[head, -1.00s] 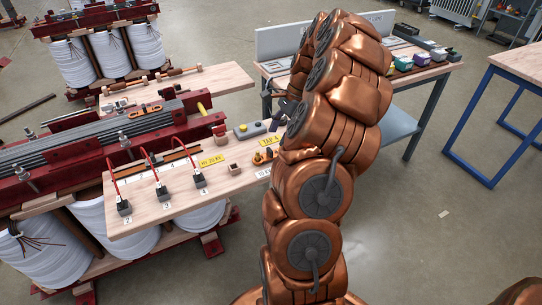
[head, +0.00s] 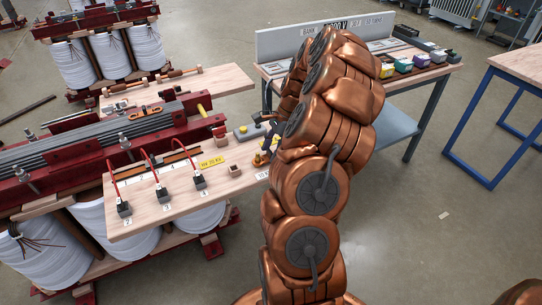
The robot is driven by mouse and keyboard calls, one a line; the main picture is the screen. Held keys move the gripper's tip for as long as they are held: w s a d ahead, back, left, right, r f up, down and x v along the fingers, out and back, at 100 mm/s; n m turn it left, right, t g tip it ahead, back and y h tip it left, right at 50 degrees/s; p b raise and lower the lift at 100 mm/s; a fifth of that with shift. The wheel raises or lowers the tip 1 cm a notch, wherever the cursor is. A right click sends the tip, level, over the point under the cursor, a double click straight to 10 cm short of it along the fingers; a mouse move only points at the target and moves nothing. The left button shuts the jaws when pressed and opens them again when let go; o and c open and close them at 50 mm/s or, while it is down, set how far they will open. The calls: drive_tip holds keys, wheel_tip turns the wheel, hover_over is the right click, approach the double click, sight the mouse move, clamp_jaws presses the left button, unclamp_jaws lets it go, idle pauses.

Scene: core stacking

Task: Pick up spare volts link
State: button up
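Several dark links with red leads stand in a row on the wooden board (head: 225,185), beside numbered tags; one link (head: 199,181) is by tag 4. A small brass-orange part (head: 260,158) sits at the board's right end, partly hidden by my arm. I cannot tell for sure which piece is the spare volts link. My gripper (head: 270,137) shows only as a small dark shape at the left edge of my copper arm, low over the board's right end, close to the brass part. Its fingers are mostly hidden, so its opening and any contact are unclear.
A grey-legged bench (head: 425,76) with coloured boxes stands behind.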

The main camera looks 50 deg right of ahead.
clamp_jaws()
drive_tip(key=shift+r, duration=0.1)
idle(0.3)
